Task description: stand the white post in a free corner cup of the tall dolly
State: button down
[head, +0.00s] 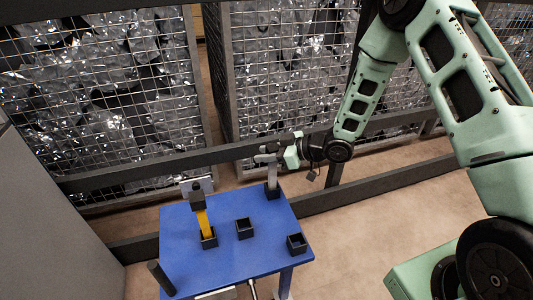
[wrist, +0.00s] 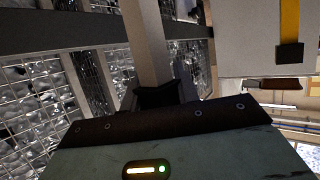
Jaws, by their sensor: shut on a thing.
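The white post (head: 272,177), greyish in this light, stands nearly upright at the back right corner of the blue deck (head: 185,225), seemingly the tall dolly. Its foot is at the dark corner cup (head: 273,192) and looks to be inside it; the exact seating is hard to tell. My gripper (head: 268,155) is shut on the post's upper part. In the wrist view a pale upright (wrist: 145,45), likely the post, rises behind the gripper. A square black cup (head: 297,245) at the right front corner is empty.
A yellow post (head: 204,222) with a black top stands in a cup (head: 209,240) on the deck. Another empty cup (head: 245,230) sits mid-deck. A dark post (head: 160,278) leans at the left front. A dark rail (head: 210,155) and mesh cages (head: 110,110) stand close behind.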

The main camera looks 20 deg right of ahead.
jog(key=c, duration=1)
grip_release()
jog(key=shift+f, duration=0.1)
jog(key=shift+c, duration=0.2)
jog(key=p+v, duration=0.2)
jog(key=v, duration=1)
jog(key=s+a+r+m+g+h, duration=0.25)
jog(key=s+a+r+h, duration=0.25)
jog(key=a+r+h, duration=0.4)
jog(key=s+a+r+g, duration=0.2)
jog(key=s, duration=0.9)
jog(key=s+a+r+g+h, duration=0.1)
jog(key=s+a+r+g, duration=0.1)
jog(key=s, duration=0.9)
jog(key=shift+s+a+r+m+g, duration=0.15)
jog(key=shift+s+a+m+g, duration=0.2)
jog(key=shift+g, duration=0.4)
